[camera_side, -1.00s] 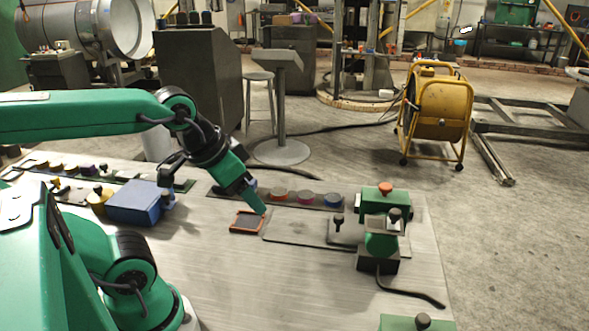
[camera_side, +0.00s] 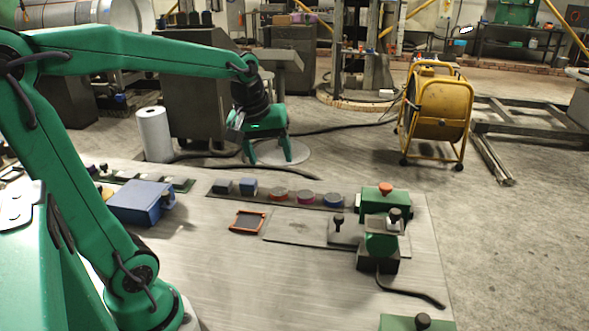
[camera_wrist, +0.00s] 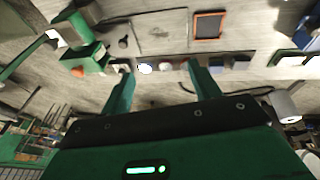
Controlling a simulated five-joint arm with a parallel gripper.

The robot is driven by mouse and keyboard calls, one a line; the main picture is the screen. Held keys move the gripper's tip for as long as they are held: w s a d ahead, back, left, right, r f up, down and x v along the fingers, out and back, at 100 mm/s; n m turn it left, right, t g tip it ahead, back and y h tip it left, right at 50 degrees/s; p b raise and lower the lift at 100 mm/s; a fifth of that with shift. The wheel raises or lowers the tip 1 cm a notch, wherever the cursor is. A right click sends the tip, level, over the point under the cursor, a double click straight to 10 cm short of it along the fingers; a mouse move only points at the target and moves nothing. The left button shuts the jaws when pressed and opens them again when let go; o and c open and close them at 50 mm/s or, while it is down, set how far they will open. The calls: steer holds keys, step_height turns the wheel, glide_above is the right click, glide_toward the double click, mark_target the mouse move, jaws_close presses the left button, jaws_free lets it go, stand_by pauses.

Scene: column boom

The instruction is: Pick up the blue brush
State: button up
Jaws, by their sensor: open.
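No thing here clearly reads as a brush. The blue things are a small blue block (camera_side: 248,186) and a blue-topped disc (camera_side: 333,200) on a dark strip, and a larger blue box (camera_side: 135,203) at the left. I cannot tell which, if any, is the brush. My gripper (camera_side: 270,158) is open and empty, fingers pointing down, raised and showing above the strip in the side view. In the wrist view my gripper (camera_wrist: 159,68) has its two fingers apart, with part of the strip's row showing between and beyond them.
A grey-blue block (camera_side: 222,186), an orange-red disc (camera_side: 279,194) and a purplish disc (camera_side: 305,197) share the strip. An orange-rimmed dark tray (camera_side: 247,222) lies in front. A green fixture (camera_side: 380,225) with knobs stands at right. The front middle of the table is clear.

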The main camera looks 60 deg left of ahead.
steer(key=w+a+f+n+g, duration=0.1)
steer(key=w+a+f+n, duration=0.25)
steer(key=a, duration=0.25)
steer(key=w+a+f+n+g, duration=0.1)
steer(key=w+a+f+n, duration=0.15)
steer(key=a+n, duration=0.35)
steer(key=n+g+h, duration=0.1)
steer(key=n, duration=0.7)
glide_above(248, 181)
steer(key=f, duration=1)
steer(key=shift+w+a, duration=0.15)
steer(key=shift+a, duration=0.15)
steer(key=shift+f, duration=0.15)
steer(key=shift+f, duration=1.2)
steer(key=shift+f, duration=0.1)
steer(key=shift+d+f, duration=0.15)
steer(key=shift+f, duration=1.1)
steer(key=shift+d+f, duration=0.1)
steer(key=shift+f, duration=1.15)
steer(key=c, duration=1.1)
